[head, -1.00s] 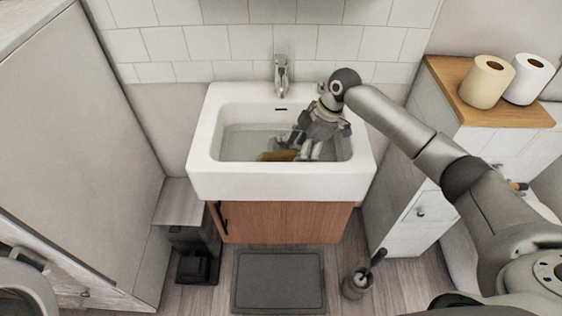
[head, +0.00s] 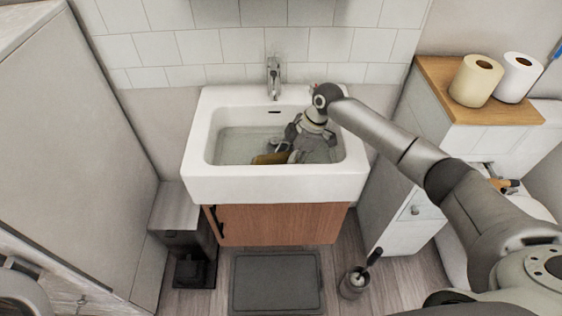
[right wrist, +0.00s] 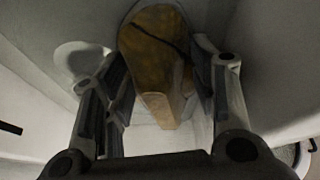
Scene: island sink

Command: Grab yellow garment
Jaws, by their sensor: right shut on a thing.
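The yellow garment (head: 268,159) lies low in the white sink basin, partly hidden behind the sink's front rim and my right gripper. In the right wrist view it is a yellow-brown folded shape (right wrist: 160,65) between my fingers. My right gripper (head: 294,146) reaches down into the basin from the right and is shut on the garment. In the right wrist view the right gripper's fingers (right wrist: 160,85) stand on either side of it. My left gripper is not in view.
The white sink (head: 275,188) has a faucet (head: 273,75) at its back. A cabinet with a wooden top (head: 440,75) at the right holds two paper rolls (head: 476,80). A toilet brush (head: 355,281) and a grey mat (head: 274,283) are on the floor.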

